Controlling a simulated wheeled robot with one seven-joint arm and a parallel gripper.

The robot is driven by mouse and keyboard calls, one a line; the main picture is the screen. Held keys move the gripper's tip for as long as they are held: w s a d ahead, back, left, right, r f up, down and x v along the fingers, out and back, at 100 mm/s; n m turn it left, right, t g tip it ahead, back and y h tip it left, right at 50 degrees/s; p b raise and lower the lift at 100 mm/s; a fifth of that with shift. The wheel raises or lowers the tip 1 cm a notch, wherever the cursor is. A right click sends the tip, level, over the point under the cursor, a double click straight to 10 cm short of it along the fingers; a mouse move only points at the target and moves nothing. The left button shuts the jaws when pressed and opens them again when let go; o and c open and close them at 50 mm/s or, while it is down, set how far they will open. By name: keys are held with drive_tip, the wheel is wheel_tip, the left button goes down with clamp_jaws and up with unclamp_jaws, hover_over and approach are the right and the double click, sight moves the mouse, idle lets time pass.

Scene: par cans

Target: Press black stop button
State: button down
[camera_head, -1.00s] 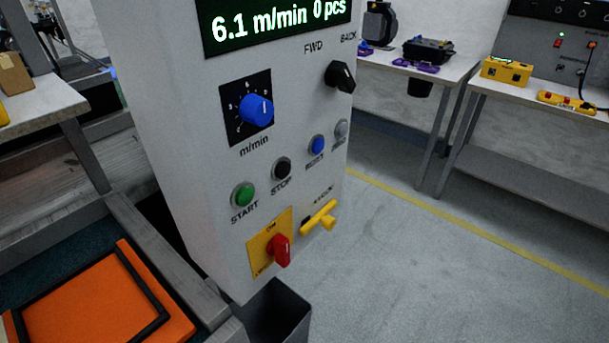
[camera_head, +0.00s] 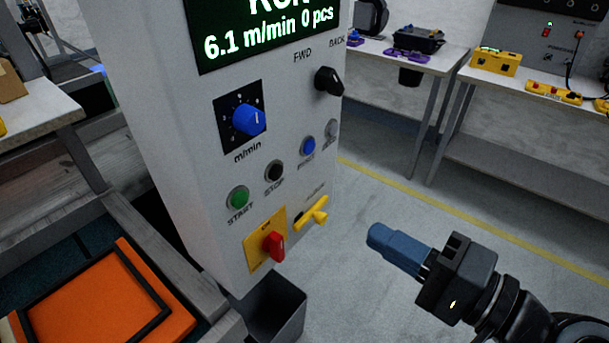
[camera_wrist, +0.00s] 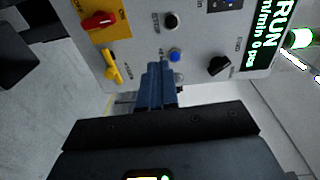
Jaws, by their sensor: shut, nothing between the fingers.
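The black stop button (camera_head: 274,171) is a round push button on the light grey control panel (camera_head: 190,130), just right of the green start button (camera_head: 238,198). In the wrist view the stop button (camera_wrist: 171,21) is near the top, uncovered. My gripper (camera_head: 372,236) has blue fingers shut with nothing between them. It is in the open air to the right of the panel and lower than the button, apart from it. In the wrist view my gripper (camera_wrist: 158,70) points toward the panel, below the stop button and close under the blue button (camera_wrist: 175,54).
The panel also bears a blue speed knob (camera_head: 249,119), a black selector (camera_head: 328,80), a red rotary switch (camera_head: 273,246) and a yellow handle (camera_head: 312,212). The display reads 6.1 m/min, 0 pcs. A dark bin (camera_head: 272,308) stands below. Clear floor lies to the right.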

drive_tip(key=shift+w+a+r+g+y, duration=0.1)
drive_tip(key=shift+a+r+g+y, duration=0.15)
drive_tip(key=shift+r, duration=0.25)
drive_tip(key=shift+w+a+r+g+y, duration=0.1)
drive_tip(key=shift+r+g+y, duration=0.05)
drive_tip(key=shift+r+y, duration=0.25)
drive_tip(key=p, duration=0.3)
approach(279, 174)
drive_tip(key=x, duration=0.5)
drive_tip(key=shift+a+r, duration=0.15)
drive_tip(key=shift+a, duration=0.1)
drive_tip(key=shift+w+a, duration=0.5)
drive_tip(key=shift+a, duration=0.05)
